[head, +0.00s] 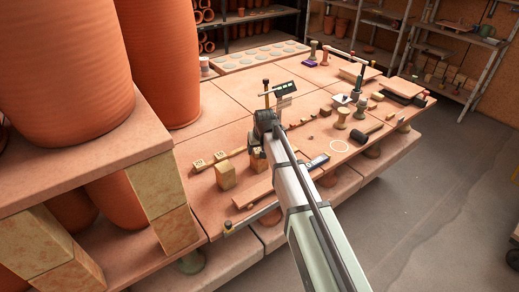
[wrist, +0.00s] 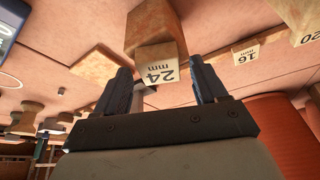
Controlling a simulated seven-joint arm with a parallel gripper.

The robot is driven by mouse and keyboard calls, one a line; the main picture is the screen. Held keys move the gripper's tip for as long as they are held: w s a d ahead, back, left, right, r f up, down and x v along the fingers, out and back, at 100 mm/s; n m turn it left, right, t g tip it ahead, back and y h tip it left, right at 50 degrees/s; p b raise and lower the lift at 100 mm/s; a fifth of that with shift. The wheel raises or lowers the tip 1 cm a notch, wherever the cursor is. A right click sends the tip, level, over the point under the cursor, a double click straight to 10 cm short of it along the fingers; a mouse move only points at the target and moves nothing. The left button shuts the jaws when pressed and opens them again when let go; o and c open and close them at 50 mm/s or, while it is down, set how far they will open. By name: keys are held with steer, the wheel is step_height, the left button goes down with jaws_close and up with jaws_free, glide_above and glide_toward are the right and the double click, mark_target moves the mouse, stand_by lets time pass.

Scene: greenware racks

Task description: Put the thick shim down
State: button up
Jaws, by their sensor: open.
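The thick shim, a wooden block marked 24 mm (wrist: 157,65), shows in the wrist view between and just beyond my fingertips. My gripper (wrist: 160,66) is open, with a finger on either side of it and visible space by the fingers. A taller wooden block (wrist: 150,24) stands directly behind the shim in that view; I cannot tell whether they touch. In the head view my gripper (head: 261,143) is low over the table, above a wooden block (head: 258,161) that it partly hides. The shim's underside is hidden.
Shims marked 16 mm (wrist: 245,52) and 20 (wrist: 310,38) lie to the right in the wrist view. In the head view another wooden block (head: 225,175) stands left of my gripper. Large terracotta pots (head: 60,65) stand on a shelf at left. Tools crowd the table's right side.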

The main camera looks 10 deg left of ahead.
steer(key=v, duration=1.2)
steer(key=shift+w+f, duration=0.1)
